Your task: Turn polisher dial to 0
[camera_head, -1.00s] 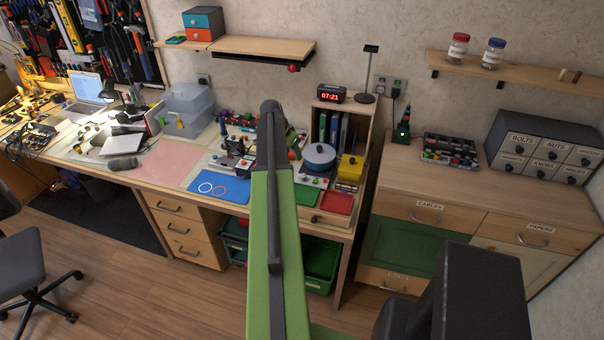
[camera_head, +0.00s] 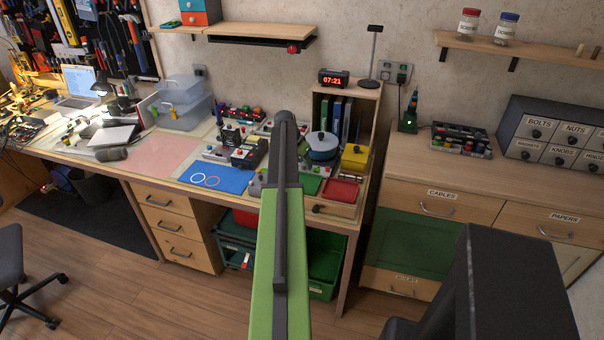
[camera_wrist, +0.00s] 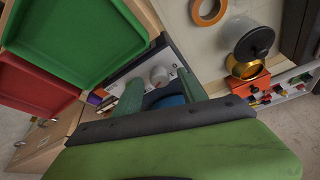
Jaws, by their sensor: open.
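The number the dial points to is too small to read. My gripper (camera_wrist: 157,84) is open, with its two green fingers on either side of the dial in the picture. I cannot tell whether they touch it. Part of the polisher's blue body shows between the fingers.
Green and red trays (camera_wrist: 75,35) lie close beside the panel in the wrist view. An orange tape ring (camera_wrist: 208,10) and a dark round-topped object (camera_wrist: 255,42) are opposite. A yellow box (camera_head: 354,157) stands right of the polisher, near the shelf unit with the clock (camera_head: 333,79).

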